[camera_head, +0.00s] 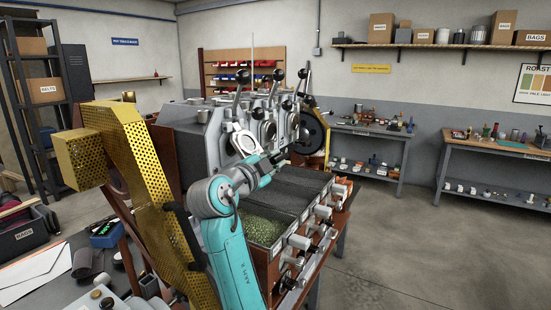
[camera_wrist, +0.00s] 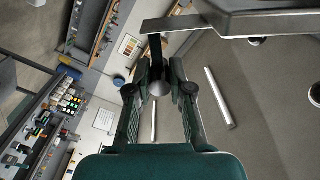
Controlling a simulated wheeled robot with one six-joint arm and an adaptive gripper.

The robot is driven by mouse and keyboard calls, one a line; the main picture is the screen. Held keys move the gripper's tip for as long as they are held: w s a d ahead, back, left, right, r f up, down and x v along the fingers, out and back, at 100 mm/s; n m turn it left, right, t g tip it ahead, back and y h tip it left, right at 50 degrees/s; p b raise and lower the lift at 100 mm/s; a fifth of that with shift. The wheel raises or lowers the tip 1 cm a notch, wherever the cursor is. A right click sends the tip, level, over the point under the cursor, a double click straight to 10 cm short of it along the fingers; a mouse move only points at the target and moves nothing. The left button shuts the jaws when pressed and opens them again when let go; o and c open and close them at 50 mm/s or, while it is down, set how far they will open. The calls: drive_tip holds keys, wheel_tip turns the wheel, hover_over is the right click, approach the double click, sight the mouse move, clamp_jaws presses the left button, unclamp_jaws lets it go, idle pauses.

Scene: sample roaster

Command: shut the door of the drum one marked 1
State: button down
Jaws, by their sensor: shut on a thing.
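The sample roaster (camera_head: 190,138) has several drums in a row. A round pale door (camera_head: 243,142) stands swung out at the nearest drum; I cannot read a number on it. My gripper (camera_head: 278,163) is in front of this door, above the trays. In the wrist view my gripper (camera_wrist: 158,72) is shut on a grey rounded metal knob (camera_wrist: 160,88), which sits below a flat metal bar (camera_wrist: 172,24). The drum mouth behind the door is mostly hidden by the door and my arm.
Cooling trays (camera_head: 262,228) lie below the drums, one with greenish beans, with pale handles along their front. A yellow perforated guard (camera_head: 150,170) stands close at left. Open floor (camera_head: 430,255) lies to the right, before the workbenches (camera_head: 497,160).

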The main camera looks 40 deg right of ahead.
drive_tip(key=c, duration=1.1)
unclamp_jaws()
drive_tip(key=shift+o, duration=0.2)
drive_tip(key=shift+a, duration=0.1)
drive_tip(key=v, duration=1.1)
drive_tip(key=shift+a, duration=0.4)
drive_tip(key=shift+s, duration=0.1)
drive_tip(key=s+d+r, duration=0.1)
drive_tip(key=s+r, duration=0.3)
drive_tip(key=r, duration=0.2)
drive_tip(key=shift+s+d, duration=0.35)
